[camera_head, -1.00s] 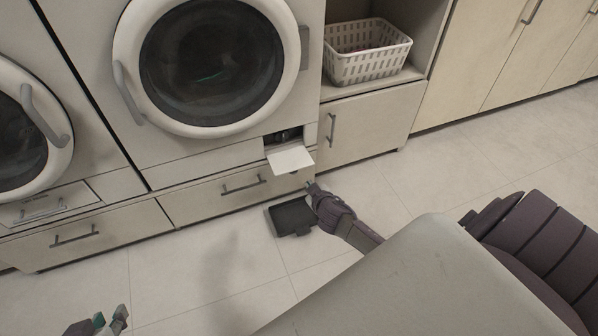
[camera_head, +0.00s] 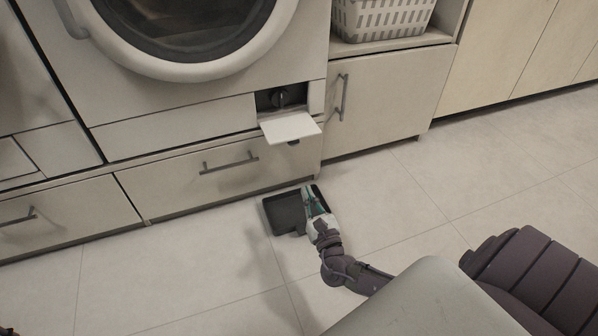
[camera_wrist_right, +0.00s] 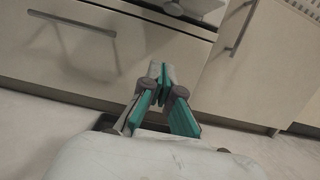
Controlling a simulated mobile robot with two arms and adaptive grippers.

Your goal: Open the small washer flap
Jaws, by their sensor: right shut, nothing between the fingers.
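The small washer flap (camera_head: 291,127) is a white panel at the lower right of the washer (camera_head: 190,35). It is hinged down and sticks out, with the dark recess and a round knob (camera_head: 281,97) showing behind it. In the wrist view the flap (camera_wrist_right: 205,9) is partly seen at the top edge. My right gripper (camera_head: 309,189) is below the flap, apart from it, over a dark tray on the floor. In the wrist view its green-lined fingertips (camera_wrist_right: 161,72) are together and hold nothing. My left gripper is not in view now.
The dark tray (camera_head: 268,208) lies on the floor in front of the drawer (camera_head: 180,182). A low cabinet (camera_head: 385,100) with a handle stands right of the flap, with a white basket (camera_head: 385,17) above it. The floor (camera_head: 420,190) to the right is clear.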

